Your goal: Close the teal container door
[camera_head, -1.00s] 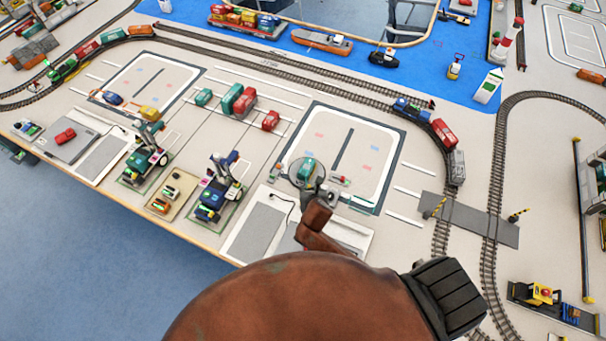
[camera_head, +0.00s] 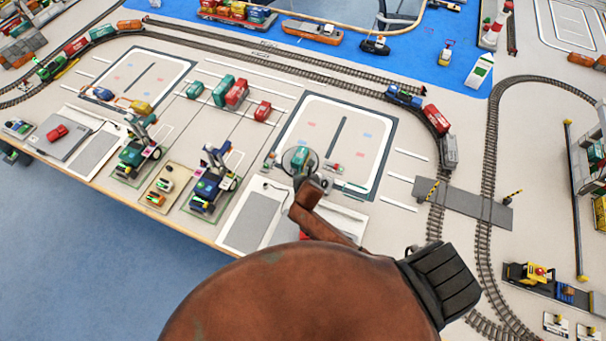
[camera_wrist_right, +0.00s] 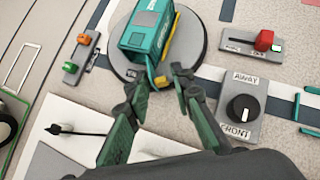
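The teal container (camera_head: 299,158) sits on a round grey turntable (camera_head: 287,168) beside the dark-bordered pad. In the right wrist view the teal container (camera_wrist_right: 146,30) lies at the top on the turntable (camera_wrist_right: 190,60), with a yellow strip along its right side and a small yellow part at its near end. In the head view the right gripper (camera_head: 309,181) is small and partly hidden. My left gripper is out of view.
A knob panel marked AWAY and FRONT (camera_wrist_right: 240,106) is right of the fingers. A red-lever panel (camera_wrist_right: 255,42) is at upper right, and an orange-and-green button panel (camera_wrist_right: 81,52) at left. A black cable (camera_wrist_right: 80,130) lies on the white plate. Toy cranes (camera_head: 210,180) stand left.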

